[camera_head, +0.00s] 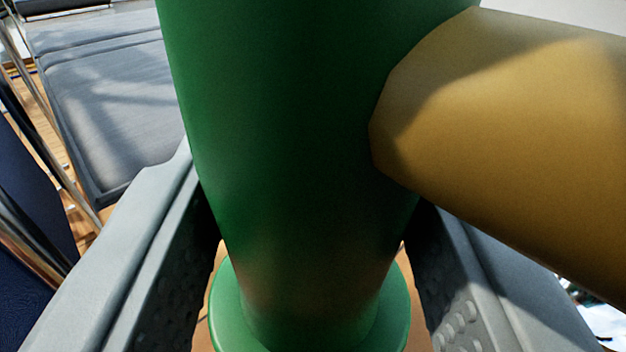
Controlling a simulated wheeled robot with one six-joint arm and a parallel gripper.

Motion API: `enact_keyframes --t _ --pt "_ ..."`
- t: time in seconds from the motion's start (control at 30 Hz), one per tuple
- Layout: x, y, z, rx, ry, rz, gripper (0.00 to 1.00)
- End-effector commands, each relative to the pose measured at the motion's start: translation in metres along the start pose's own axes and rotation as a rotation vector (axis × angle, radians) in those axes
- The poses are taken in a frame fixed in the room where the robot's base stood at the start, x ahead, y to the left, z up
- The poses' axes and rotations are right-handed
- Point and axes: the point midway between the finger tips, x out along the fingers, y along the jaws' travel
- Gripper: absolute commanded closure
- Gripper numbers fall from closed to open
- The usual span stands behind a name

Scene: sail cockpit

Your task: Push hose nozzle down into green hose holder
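A large upright green cylinder (290,130) fills the middle of the view, close to the camera. A thick yellow-brown tube (520,130) meets its right side and runs off to the right. Below is a round green flange (227,305), with the cylinder's lower end over its centre. I cannot tell which green part is the nozzle and which the holder, or whether they are joined. My gripper (314,245) has one grey finger on each side of the cylinder. The cylinder hides where the finger pads might touch it, so contact is unclear.
A grey cushioned bench (110,95) is at the upper left, with shiny metal rails (40,150) beside it. A dark blue surface (30,200) is at the far left. Wooden floor shows in the gaps below.

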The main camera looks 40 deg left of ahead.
Motion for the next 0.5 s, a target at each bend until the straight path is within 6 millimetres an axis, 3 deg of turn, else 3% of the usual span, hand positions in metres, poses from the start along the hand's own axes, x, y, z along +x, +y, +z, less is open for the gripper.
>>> enact_keyframes --t 0.3,0.5 --pt "0.000 0.001 -0.058 -0.004 0.005 0.000 0.97" --pt "0.000 0.001 -0.083 -0.003 0.004 0.000 0.97"
